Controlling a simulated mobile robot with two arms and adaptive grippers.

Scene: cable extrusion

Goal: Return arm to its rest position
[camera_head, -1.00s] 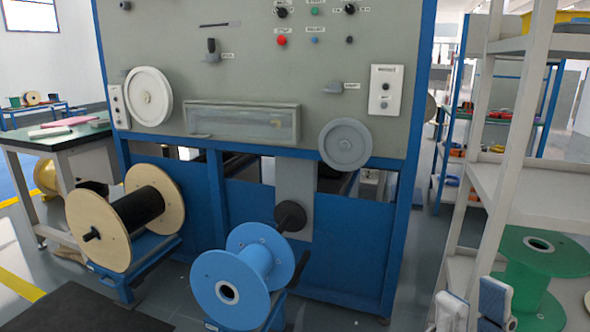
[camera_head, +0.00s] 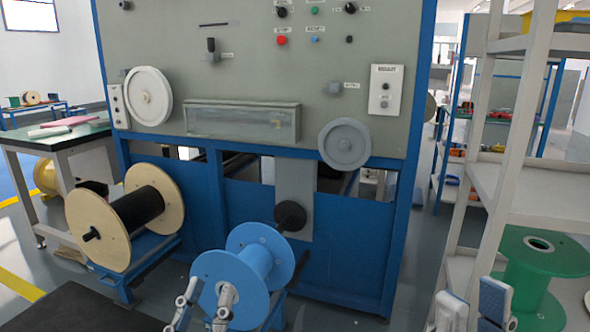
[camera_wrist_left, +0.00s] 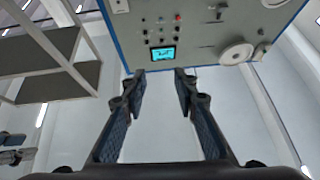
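My left gripper (camera_head: 206,290) shows at the bottom of the head view, in front of the blue spool (camera_head: 258,262). In the left wrist view its fingers (camera_wrist_left: 158,88) stand apart with nothing between them, so it is open and empty. My right gripper (camera_head: 473,302) is at the bottom right of the head view, in front of the shelf and the green spool (camera_head: 545,262). Its two fingertips are apart and no object shows between them. Most of both arms is out of view.
The machine's grey panel (camera_head: 240,60) with knobs and handwheels rises ahead above a blue frame. A cream spool with black cable (camera_head: 92,232) stands left. A white shelf (camera_head: 535,195) is close at right. A dark mat (camera_head: 80,308) lies at bottom left.

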